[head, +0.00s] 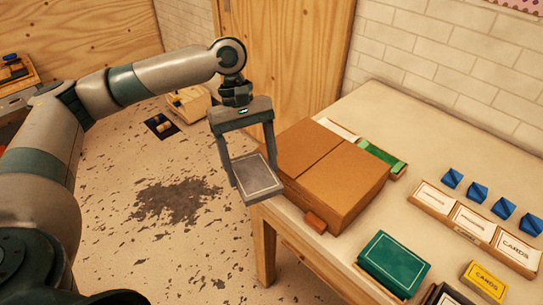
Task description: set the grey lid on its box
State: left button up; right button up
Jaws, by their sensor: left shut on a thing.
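The grey lid (257,182), a flat square with a pale border line, hangs in the air in the head view, left of the table and over the floor. My left gripper (254,170) points down and is shut on it, one finger at each side. A dark box (442,295) stands at the table's front edge, cut off by the bottom of the picture. I cannot tell whether it is the lid's box. A green box (394,263) and a yellow box (484,282) marked "CARDS" are near it. My right gripper is not in view.
A large brown cardboard box (333,172) stands on the table's left end, close to the lid. A small orange-brown block (315,222) is at its front. A tray (432,200) with white card boxes and several blue pieces are at the right. Bare tabletop (350,240) lies between.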

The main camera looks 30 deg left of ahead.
aim_at(273, 186)
pick_arm(q)
jog(key=f+m, duration=0.1)
jog(key=m, duration=0.1)
jog(key=s+f+m+g+y, duration=0.1)
jog(key=m, duration=0.1)
jog(key=f+m+y, duration=0.1)
jog(key=m, duration=0.1)
jog(key=shift+s+d+f+g, duration=0.2)
jog(key=shift+s+d+g, duration=0.05)
jog(key=shift+s+g, duration=0.05)
jog(key=d+m, duration=0.1)
jog(key=d+m+y, duration=0.1)
jog(key=d, duration=0.1)
jog(key=d+f+m, duration=0.1)
jog(key=shift+s+d+f+m, duration=0.1)
jog(key=shift+s+d+m, duration=0.15)
jog(key=shift+m, duration=0.15)
jog(key=shift+s+d+y, duration=0.15)
jog(key=shift+d+y, duration=0.15)
jog(key=shift+d, duration=0.05)
jog(key=shift+d, duration=0.1)
